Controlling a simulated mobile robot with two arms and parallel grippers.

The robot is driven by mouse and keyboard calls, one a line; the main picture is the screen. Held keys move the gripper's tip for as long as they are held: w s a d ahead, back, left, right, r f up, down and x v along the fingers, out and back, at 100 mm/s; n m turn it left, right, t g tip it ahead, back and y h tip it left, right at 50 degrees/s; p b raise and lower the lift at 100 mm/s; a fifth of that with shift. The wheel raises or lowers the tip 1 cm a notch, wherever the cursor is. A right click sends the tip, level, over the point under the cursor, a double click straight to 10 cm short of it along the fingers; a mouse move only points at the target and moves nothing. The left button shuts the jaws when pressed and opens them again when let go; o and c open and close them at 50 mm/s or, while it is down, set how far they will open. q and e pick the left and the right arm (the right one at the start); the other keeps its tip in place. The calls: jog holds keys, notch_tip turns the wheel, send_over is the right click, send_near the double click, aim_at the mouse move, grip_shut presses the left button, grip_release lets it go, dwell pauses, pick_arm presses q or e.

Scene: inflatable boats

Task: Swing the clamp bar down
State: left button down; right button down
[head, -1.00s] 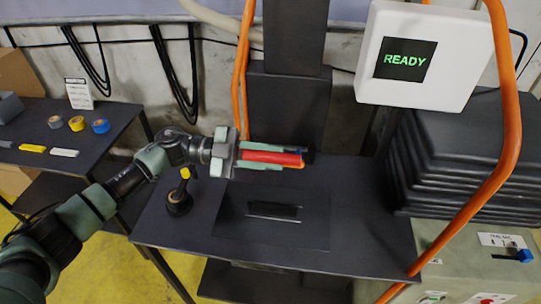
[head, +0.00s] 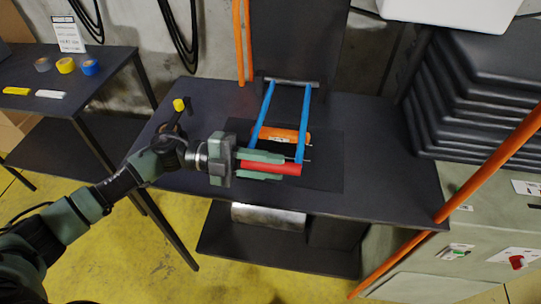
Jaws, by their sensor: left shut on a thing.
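The clamp bar has two blue side arms (head: 265,110), a grey rod (head: 291,82) at their rear ends and a red grip (head: 272,168) across the front. The blue arms reach forward from the rod over the dark plate (head: 325,180) on the bench. My left gripper (head: 262,165) comes in from the left, its green fingers shut around the red grip. An orange piece (head: 284,134) shows between the blue arms. I cannot tell whether the bar touches the plate. My right gripper is not in view.
A black stand with a yellow knob (head: 179,105) is left of the gripper on the bench (head: 390,140). Orange tubes (head: 480,176) run at the right and back. Black stacked slabs (head: 475,85) and a green-grey cabinet (head: 470,240) stand at right. Tape rolls (head: 65,65) lie on the left table.

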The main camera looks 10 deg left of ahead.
pick_arm(q)
jog(key=shift+s+f+b, duration=0.1)
jog(key=shift+f+b, duration=0.2)
jog(key=shift+f, duration=0.6)
jog(key=c, duration=1.2)
grip_release()
jog(key=a+b, duration=0.2)
jog(key=a, duration=0.5)
jog(key=shift+a+f, duration=0.1)
jog(key=shift+a, duration=0.3)
